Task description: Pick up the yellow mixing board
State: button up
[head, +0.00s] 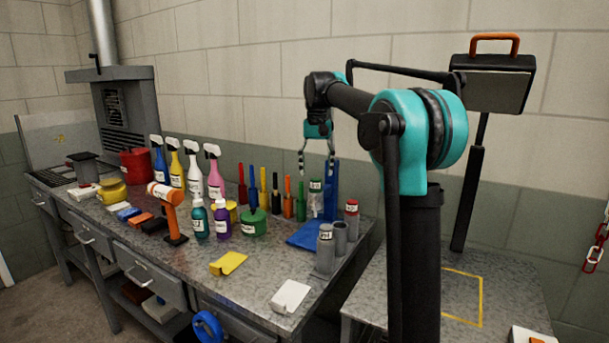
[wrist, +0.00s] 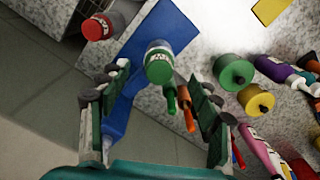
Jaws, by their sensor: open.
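The yellow mixing board (head: 228,263) is a small, flat yellow piece lying on the grey speckled workbench near its front edge in the head view. In the wrist view it appears at the top right (wrist: 271,9), partly cut off by the frame edge. My gripper (head: 317,166) is open and empty, pointing down above the right end of the bench, to the right of and behind the board. In the wrist view its fingers (wrist: 158,80) stand on either side of a green-capped bottle below, apparently without holding it.
A white-labelled bottle with green cap (head: 315,197), a blue board (head: 305,235) and grey cylinders (head: 325,250) stand near my gripper. A white block (head: 290,296) lies right of the board. Bench around the board is clear.

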aim_at(226, 265)
jog(key=k, duration=0.95)
